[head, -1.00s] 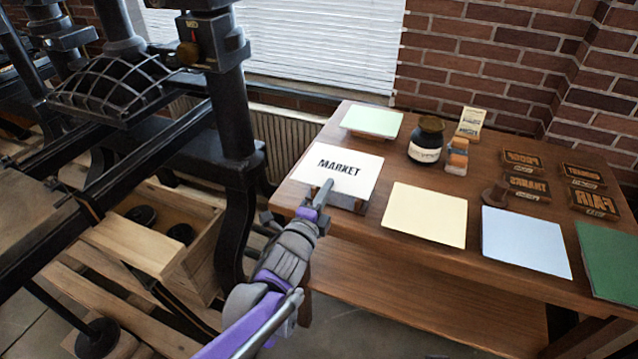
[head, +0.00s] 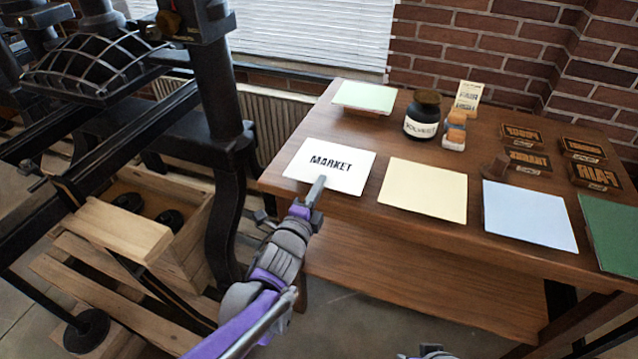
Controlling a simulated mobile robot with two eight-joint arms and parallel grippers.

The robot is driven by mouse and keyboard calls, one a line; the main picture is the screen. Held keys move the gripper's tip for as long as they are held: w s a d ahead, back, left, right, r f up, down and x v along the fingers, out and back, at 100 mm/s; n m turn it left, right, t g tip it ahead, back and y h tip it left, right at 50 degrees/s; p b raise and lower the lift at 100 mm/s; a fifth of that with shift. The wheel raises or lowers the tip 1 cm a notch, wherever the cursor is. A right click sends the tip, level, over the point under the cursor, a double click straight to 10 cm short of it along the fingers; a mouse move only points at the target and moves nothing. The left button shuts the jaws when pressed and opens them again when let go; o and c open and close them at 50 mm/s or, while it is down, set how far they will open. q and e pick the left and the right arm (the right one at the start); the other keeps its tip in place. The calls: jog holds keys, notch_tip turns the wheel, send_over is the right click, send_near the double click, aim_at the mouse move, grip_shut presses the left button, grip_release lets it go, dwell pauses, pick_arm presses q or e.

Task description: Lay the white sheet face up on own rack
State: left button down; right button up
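The white sheet (head: 345,174) lies face up at the table's front left corner, with the black word MARKET reading upright. It looks flat and level with the tabletop. Any rack under it is hidden by the sheet. My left gripper (head: 319,186) is at the middle of the sheet's front edge. Its thin finger overlaps that edge, and it looks shut on the sheet. The finger is seen nearly edge-on. Only a small grey tip of my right gripper (head: 430,352) shows at the bottom edge, away from the sheet, and its fingers cannot be made out.
The wooden table (head: 300,150) also holds a cream sheet (head: 424,190), a blue sheet (head: 528,216), a dark green one (head: 612,232) and a pale green one (head: 364,96). A dark jar (head: 421,118) and several type blocks stand behind. A black press (head: 215,100) stands left.

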dwell(0.3)
pick_arm(q)
jog(key=c, duration=0.8)
grip_release()
jog(key=shift+c, duration=0.2)
jog(key=shift+s, duration=0.1)
jog(key=v, duration=0.6)
